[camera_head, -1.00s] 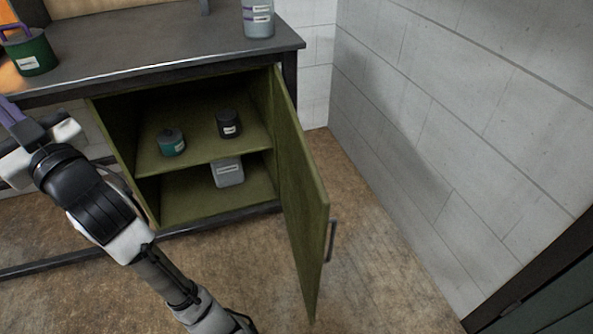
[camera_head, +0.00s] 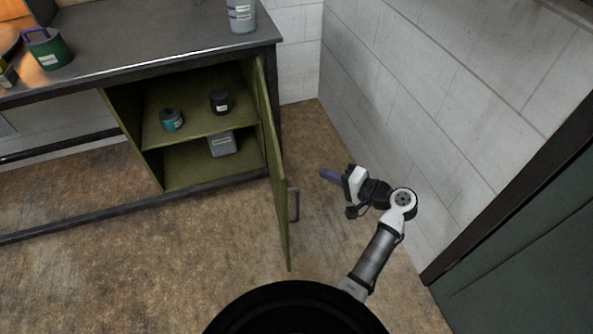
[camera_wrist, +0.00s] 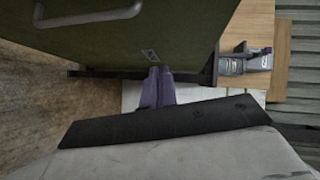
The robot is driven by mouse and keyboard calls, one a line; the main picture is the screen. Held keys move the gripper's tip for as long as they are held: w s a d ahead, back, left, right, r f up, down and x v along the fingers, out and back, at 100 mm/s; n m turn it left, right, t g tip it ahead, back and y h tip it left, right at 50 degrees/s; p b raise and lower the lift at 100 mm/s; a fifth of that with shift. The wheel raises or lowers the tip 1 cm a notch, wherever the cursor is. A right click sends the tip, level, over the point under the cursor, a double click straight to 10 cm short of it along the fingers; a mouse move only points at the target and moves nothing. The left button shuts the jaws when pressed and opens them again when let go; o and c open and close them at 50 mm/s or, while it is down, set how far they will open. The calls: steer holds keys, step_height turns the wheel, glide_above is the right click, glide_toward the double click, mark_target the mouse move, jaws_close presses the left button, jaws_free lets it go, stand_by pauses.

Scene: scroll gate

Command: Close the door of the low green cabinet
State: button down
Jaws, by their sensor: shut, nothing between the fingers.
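The low green cabinet (camera_head: 154,170) stands under the dark worktop, and its inside is in plain view. Its door (camera_head: 271,165) stands wide open, hinged on the right and swung out toward me, with a dark bar handle (camera_head: 294,204) on its outer face. My gripper (camera_head: 322,173) is to the right of the door, on its outer side, apart from it in the head view. In the wrist view the purple fingers (camera_wrist: 157,75) are together and empty, with the green door face (camera_wrist: 130,45) and handle (camera_wrist: 92,18) above them.
Jars (camera_head: 220,102) and a grey container (camera_head: 221,144) sit on the cabinet's shelves. A grey block wall (camera_head: 400,100) rises to the right of my arm. A dark green panel (camera_head: 525,240) is at the far right. Floor in front is clear.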

steer(key=s+d+m+y, duration=0.1)
steer(key=s+d+y, duration=0.2)
steer(key=s, duration=0.1)
steer(key=s+a+p+x, duration=0.1)
steer(key=p+x, duration=0.3)
steer(key=x, duration=0.9)
steer(key=shift+s+a+f+t+p, duration=0.25)
steer(key=shift+s+a+t+p, duration=0.05)
steer(key=shift+s, duration=0.05)
